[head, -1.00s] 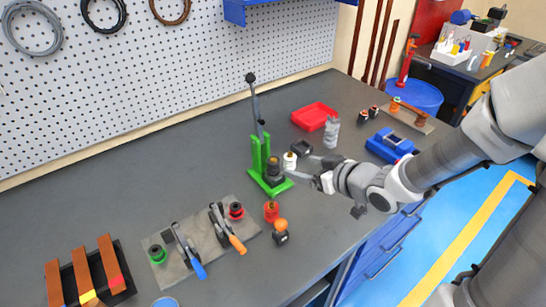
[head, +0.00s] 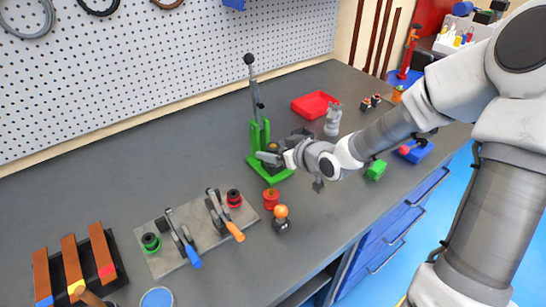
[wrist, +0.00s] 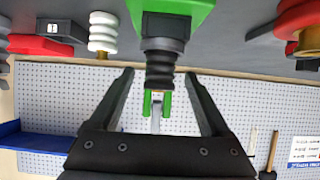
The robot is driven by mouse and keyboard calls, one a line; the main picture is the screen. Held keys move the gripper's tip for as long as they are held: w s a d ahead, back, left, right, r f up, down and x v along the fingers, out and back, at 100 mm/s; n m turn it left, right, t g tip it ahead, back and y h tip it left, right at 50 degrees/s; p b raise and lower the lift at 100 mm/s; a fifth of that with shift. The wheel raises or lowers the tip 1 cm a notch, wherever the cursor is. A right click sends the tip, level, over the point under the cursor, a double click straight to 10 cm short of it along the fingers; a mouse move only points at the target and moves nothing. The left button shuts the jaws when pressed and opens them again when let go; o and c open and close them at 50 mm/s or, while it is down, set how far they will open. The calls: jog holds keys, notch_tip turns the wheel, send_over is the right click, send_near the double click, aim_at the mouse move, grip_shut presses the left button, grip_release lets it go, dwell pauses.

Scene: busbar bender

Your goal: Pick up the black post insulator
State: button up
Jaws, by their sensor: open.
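The black post insulator (wrist: 158,68) is a ribbed dark cylinder. In the wrist view it is in the middle, by the green press (wrist: 185,12), between the two spread fingers of my gripper (wrist: 160,95). The fingers do not appear to touch it; a gap shows on each side. In the head view my gripper (head: 268,158) is at the green press (head: 259,130), and the insulator (head: 273,147) is mostly hidden behind it. My gripper is open and empty.
A white ribbed insulator (wrist: 102,32) stands to one side in the wrist view. A red insulator (head: 271,198) and an orange-topped piece (head: 281,219) stand in front of the press. A clamp plate (head: 165,262) lies left. A red tray (head: 315,104) is behind.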

jog(key=shift+w+a+f, duration=0.3)
jog(key=shift+w, duration=0.1)
grip_shut()
jog(key=shift+r, duration=0.2)
